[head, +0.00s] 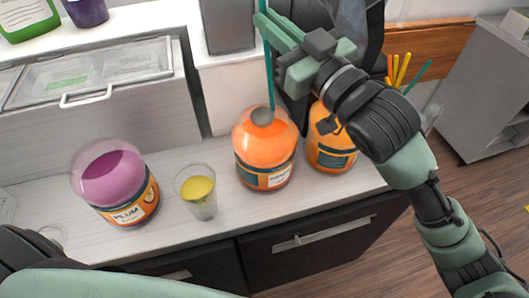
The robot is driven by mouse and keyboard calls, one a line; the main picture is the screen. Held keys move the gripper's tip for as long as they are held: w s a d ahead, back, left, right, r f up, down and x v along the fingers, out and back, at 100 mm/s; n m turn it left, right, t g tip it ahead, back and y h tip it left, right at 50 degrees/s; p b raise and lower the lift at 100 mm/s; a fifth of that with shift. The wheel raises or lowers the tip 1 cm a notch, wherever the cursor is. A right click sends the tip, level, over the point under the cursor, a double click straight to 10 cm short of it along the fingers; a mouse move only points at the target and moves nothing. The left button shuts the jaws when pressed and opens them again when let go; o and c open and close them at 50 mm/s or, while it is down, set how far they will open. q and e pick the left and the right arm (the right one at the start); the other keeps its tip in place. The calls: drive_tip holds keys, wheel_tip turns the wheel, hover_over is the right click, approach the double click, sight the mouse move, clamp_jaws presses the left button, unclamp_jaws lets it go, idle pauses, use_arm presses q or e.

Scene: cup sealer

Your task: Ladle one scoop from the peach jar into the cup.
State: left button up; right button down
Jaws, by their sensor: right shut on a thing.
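My right gripper (278,38) is shut on the teal handle of a ladle (269,75), which hangs nearly upright. The ladle's grey bowl shows at the top of an orange jar (262,150); I cannot tell how deep it sits. A second orange jar (332,152) stands to its right, partly hidden by my right arm. The labels are too small to tell which one is peach. A clear cup (202,206) with yellow contents stands left of the orange jars. My left arm crosses the bottom left, and its gripper is out of view.
A plum jar (130,207) stands left of the cup. A lidded bin (92,76) is behind the counter (190,235). Another clear vessel (54,235) shows partly at the lower left. Coloured sticks (397,70) stand at the right. The counter's front edge is close to the cup.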

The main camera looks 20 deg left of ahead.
wheel_tip(320, 180, down, 9)
drive_tip(key=b, duration=0.5)
idle(0.5)
idle(0.9)
wheel_tip(320, 180, up, 14)
drive_tip(key=p, duration=1.3)
drive_tip(key=shift+r, duration=0.15)
idle(1.1)
